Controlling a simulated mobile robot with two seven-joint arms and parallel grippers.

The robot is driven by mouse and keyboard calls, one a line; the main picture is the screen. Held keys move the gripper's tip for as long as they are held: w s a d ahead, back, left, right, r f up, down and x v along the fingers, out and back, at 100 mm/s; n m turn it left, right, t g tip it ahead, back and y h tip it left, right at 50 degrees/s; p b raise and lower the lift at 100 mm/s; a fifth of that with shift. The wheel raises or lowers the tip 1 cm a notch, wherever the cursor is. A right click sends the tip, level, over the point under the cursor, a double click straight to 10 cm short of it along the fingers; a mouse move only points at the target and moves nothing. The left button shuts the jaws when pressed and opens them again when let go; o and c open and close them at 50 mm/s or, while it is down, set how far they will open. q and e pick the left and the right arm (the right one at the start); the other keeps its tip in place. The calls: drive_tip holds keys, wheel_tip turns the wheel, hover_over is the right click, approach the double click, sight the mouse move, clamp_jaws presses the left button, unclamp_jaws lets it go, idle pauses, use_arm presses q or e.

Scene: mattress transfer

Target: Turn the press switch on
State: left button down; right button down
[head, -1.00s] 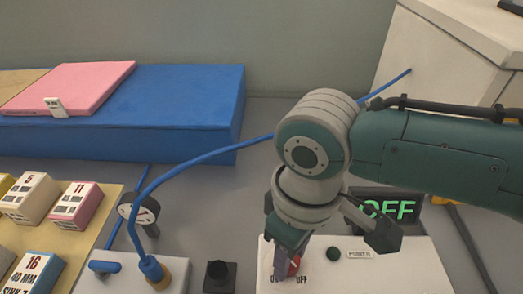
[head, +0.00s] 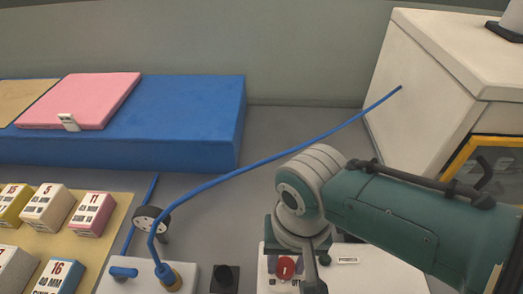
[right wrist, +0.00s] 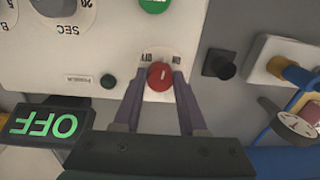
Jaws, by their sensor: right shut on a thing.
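The press switch is a red round knob (head: 285,268) on a white panel (head: 390,265), with ON and OFF printed by it, partly covered in the head view. In the right wrist view the red knob (right wrist: 160,76) sits between the two fingertips, its pale mark visible. My right gripper (right wrist: 161,82) is shut on the knob, one finger on each side. In the head view my right gripper (head: 289,262) comes down over the panel. A display (right wrist: 45,124) in the right wrist view reads OFF in green, upside down. My left gripper is not in view.
A green button (right wrist: 153,4) and a SEC dial (right wrist: 66,10) are on the panel. A black knob (head: 224,279) stands left of it. A gauge (head: 150,222) stands at left.

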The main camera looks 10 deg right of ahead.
sight(287, 267)
drive_tip(key=m+p, duration=0.1)
drive_tip(key=m, duration=0.2)
drive_tip(key=shift+a+r+m, duration=0.1)
drive_tip(key=shift+m, duration=1.9)
drive_tip(key=shift+c, duration=2.3)
unclamp_jaws()
wheel_tip(287, 267, up, 10)
drive_tip(key=p, duration=0.6)
drive_tip(key=shift+s+d, duration=0.15)
drive_tip(key=shift+d, duration=0.05)
